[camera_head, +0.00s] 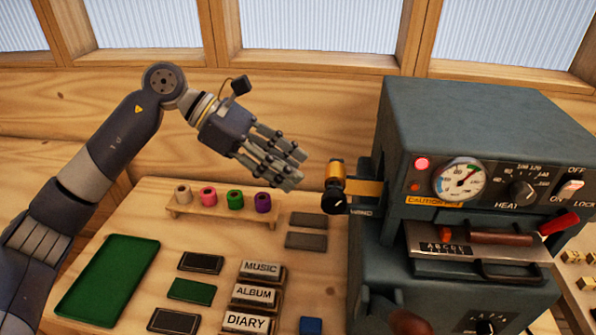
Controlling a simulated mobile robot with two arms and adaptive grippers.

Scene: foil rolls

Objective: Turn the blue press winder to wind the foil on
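The blue-grey press (460,120) stands at the right on the wooden bench. On its left side is a black winder knob (334,201) beside the partly hidden "WIND" label. A gold foil roll (336,172) sits just above the knob, with a gold strip (364,188) running into the press. My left gripper (291,170) is to the left of the foil roll and slightly above the knob, apart from both. Its fingers are stretched out and hold nothing.
A wooden rack (222,214) holds several coloured foil rolls below my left gripper. A green tray (108,280) lies at the left. Title blocks (257,295) and dark plates (201,262) lie in front. A red-tipped handle (558,224) sticks out at the press's right.

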